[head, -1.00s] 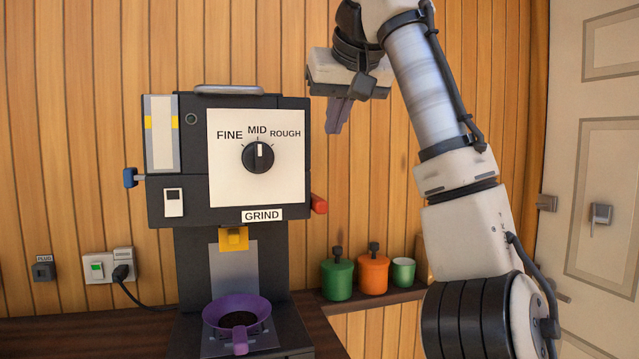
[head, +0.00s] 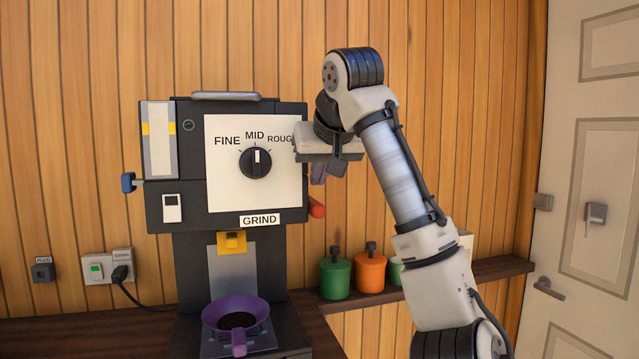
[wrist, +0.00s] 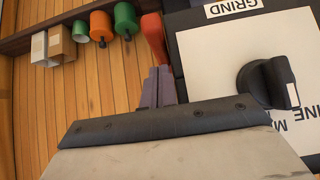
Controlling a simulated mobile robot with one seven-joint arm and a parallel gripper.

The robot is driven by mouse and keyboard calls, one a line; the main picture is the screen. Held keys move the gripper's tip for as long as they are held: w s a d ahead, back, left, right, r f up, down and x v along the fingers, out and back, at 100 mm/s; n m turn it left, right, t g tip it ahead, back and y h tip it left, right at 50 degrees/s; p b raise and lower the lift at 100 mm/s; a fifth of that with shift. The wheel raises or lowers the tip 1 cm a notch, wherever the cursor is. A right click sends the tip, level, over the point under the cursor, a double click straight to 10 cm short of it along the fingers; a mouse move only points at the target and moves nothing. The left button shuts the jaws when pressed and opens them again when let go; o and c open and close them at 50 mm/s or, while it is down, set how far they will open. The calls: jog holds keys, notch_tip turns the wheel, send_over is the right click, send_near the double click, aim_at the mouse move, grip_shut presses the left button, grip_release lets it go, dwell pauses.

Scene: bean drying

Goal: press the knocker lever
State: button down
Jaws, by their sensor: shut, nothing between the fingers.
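The grinder (head: 180,212) stands against the wooden wall. A red lever (head: 317,207) sticks out of its right side; it also shows in the wrist view (wrist: 154,38). A blue lever (head: 130,183) sits on its left side. Neither lever bears a label naming it the knocker. My gripper (head: 318,178) is shut and empty, pointing down just above the red lever, close to the grinder's right side. In the wrist view its fingertips (wrist: 158,72) are near the red lever's end; I cannot tell whether they touch.
A purple funnel-shaped holder (head: 258,309) with dark contents sits under the yellow spout (head: 232,242). A green jar (head: 335,275) and an orange jar (head: 370,268) stand on the shelf (head: 500,268) at right. The dial (head: 256,163) points to MID.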

jog(key=shift+f, duration=1.4)
jog(key=shift+s, duration=0.1)
